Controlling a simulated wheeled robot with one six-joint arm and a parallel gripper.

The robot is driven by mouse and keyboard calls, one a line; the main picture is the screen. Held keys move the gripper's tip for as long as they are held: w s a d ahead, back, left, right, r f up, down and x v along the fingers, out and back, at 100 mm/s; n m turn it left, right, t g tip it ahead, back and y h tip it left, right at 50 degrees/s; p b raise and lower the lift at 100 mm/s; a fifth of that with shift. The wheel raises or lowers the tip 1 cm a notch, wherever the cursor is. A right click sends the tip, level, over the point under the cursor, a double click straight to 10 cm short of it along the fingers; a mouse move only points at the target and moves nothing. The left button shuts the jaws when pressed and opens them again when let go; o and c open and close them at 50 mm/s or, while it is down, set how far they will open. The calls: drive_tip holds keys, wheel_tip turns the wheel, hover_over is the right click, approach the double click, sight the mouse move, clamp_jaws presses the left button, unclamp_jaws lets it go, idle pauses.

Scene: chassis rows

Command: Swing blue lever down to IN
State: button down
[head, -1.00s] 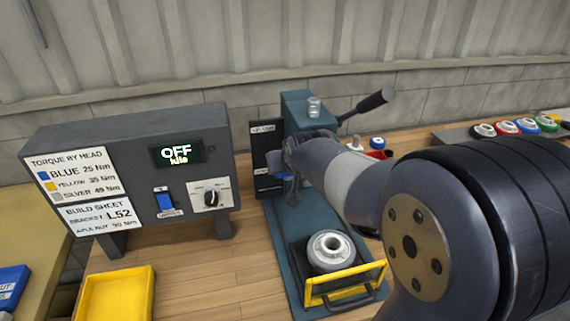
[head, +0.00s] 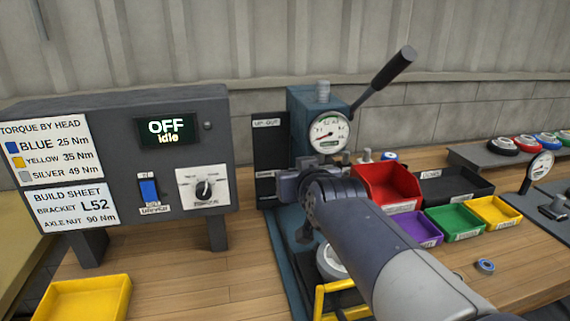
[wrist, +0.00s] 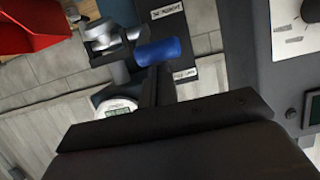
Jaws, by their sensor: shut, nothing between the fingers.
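The blue lever's cylindrical grip (wrist: 163,52) shows in the wrist view, beside a black plate (wrist: 180,50) with white labels. In the head view this black plate (head: 270,150) stands at the left of the teal press (head: 305,110), its top label seeming to read UP-OUT. The lever is hidden there behind my gripper and arm. My gripper (head: 289,186) is shut and empty in front of the press, by the plate's lower part. In the wrist view its dark fingers (wrist: 150,84) appear close to the blue grip; I cannot tell whether they touch.
The control box (head: 120,150) stands left, reading OFF idle, with a blue rocker switch (head: 148,190). The press's black handle (head: 388,78) points up right. A red bin (head: 388,185) and smaller bins stand right. A yellow tray (head: 85,298) lies front left.

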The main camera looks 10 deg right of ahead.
drive_tip(key=shift+s+f+t+b, duration=0.25)
drive_tip(key=shift+f+t+b, duration=0.4)
drive_tip(key=shift+b, duration=1.65)
drive_tip(key=shift+s+f+t+b, duration=0.25)
drive_tip(key=shift+f+t+b, duration=0.35)
drive_tip(key=shift+b, duration=1.7)
drive_tip(key=shift+s+f+t+b, duration=0.25)
drive_tip(key=shift+f+t+b, duration=0.4)
drive_tip(key=shift+b, duration=1.65)
drive_tip(key=shift+s+f+b, duration=0.15)
drive_tip(key=shift+f+b, duration=0.4)
drive_tip(key=shift+b, duration=0.85)
drive_tip(key=shift+r, duration=0.1)
